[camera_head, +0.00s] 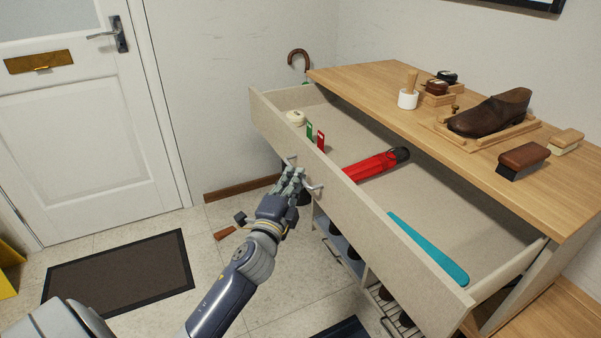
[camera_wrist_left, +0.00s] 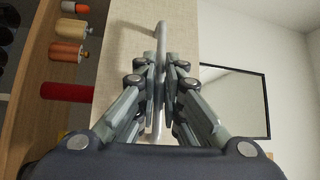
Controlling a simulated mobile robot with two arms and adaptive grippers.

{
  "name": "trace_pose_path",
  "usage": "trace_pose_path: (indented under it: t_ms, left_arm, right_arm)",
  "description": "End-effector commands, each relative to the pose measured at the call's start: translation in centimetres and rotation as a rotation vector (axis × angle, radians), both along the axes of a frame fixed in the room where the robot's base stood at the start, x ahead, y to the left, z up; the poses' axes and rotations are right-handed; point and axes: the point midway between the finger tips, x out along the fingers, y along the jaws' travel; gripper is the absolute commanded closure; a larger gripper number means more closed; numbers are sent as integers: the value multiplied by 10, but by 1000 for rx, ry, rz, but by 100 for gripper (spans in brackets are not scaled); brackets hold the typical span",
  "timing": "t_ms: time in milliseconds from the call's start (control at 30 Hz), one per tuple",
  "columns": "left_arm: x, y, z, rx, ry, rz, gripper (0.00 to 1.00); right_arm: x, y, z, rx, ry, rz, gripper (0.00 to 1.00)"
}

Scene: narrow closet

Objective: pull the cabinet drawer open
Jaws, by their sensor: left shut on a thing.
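The cabinet drawer (camera_head: 350,205) is pulled out from under the wooden cabinet top (camera_head: 400,97), and its inside shows. My left gripper (camera_head: 291,179) is at the drawer's front panel, shut on the metal bar handle (camera_head: 315,187). In the left wrist view the handle (camera_wrist_left: 161,40) runs between the fingers (camera_wrist_left: 162,80), in front of the pale drawer front (camera_wrist_left: 118,60). My right gripper is not in view.
On the cabinet top are a brown shoe (camera_head: 490,113) on a wooden stand, brushes (camera_head: 523,158) and small jars. Shoes sit on racks below the drawer. A dark doormat (camera_head: 118,272) lies before the white door (camera_head: 85,130).

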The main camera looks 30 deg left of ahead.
Motion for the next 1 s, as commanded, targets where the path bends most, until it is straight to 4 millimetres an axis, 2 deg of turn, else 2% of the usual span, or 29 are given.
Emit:
trace_pose_path:
  t_ms: [33, 467, 500, 567, 867, 1000]
  left_arm:
    - [-2, 1, 5, 2, -9, -1, 100]
    - [-4, 3, 5, 2, -10, 1, 100]
    - [-4, 3, 5, 2, -10, 1, 83]
    - [-4, 3, 5, 2, -9, 1, 71]
    - [-4, 3, 2, 2, -3, 3, 71]
    - [-10, 2, 0, 0, -2, 2, 71]
  right_arm:
    - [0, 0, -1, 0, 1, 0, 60]
    - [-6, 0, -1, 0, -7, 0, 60]
    - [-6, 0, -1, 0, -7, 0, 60]
    - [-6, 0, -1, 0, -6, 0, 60]
    - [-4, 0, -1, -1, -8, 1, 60]
    - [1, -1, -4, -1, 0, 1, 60]
